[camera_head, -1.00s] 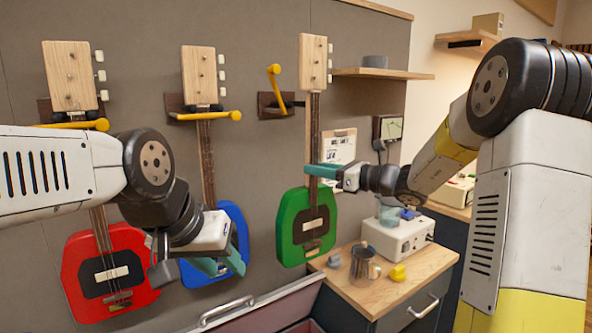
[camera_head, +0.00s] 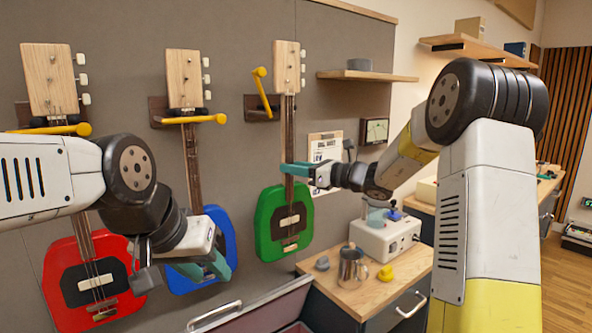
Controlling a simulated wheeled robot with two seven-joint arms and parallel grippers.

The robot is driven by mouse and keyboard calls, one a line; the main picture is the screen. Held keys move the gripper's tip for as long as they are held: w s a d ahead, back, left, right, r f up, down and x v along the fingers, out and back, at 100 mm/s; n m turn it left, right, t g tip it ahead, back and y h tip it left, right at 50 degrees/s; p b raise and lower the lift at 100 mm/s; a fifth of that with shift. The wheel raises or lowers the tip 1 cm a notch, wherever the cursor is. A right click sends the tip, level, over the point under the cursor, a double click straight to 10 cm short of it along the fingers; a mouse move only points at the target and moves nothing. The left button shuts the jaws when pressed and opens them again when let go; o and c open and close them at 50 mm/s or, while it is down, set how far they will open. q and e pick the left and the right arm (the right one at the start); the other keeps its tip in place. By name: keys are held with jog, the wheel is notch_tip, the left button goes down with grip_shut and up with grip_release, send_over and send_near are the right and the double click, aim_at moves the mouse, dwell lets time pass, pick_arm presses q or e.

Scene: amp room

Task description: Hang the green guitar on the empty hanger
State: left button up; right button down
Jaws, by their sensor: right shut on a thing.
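The green guitar (camera_head: 268,225) hangs upright in the air, held by its neck in my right gripper (camera_head: 296,170), which is shut on it. Its wooden headstock (camera_head: 287,66) is just right of the empty hanger (camera_head: 262,92), a dark block with yellow prongs on the grey wall panel. The neck appears beside the hanger in the picture; its depth from the wall is hard to judge. My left gripper (camera_head: 205,268) is low, in front of the blue guitar (camera_head: 213,230); its teal fingers appear apart with nothing visibly between them.
The red guitar (camera_head: 62,275) and blue guitar hang on hangers to the left. A wooden-topped cabinet (camera_head: 345,297) with a metal mug (camera_head: 352,265) and a white device (camera_head: 385,236) stands below right. A shelf (camera_head: 366,76) juts out right of the headstock.

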jog(key=shift+w+a+r, duration=0.1)
jog(key=shift+w+a, duration=0.65)
jog(key=shift+w, duration=0.25)
jog(key=shift+w+a+r, duration=0.1)
jog(key=shift+w+a, duration=0.65)
jog(key=shift+w, duration=0.2)
jog(key=shift+f, duration=1.4)
dwell(0.5)
jog(key=c, duration=1.1)
grip_release()
jog(key=shift+f, duration=0.4)
jog(key=v, duration=0.7)
jog(key=shift+s+d+r, duration=0.2)
jog(key=shift+d+r, duration=0.05)
jog(key=shift+d, duration=0.1)
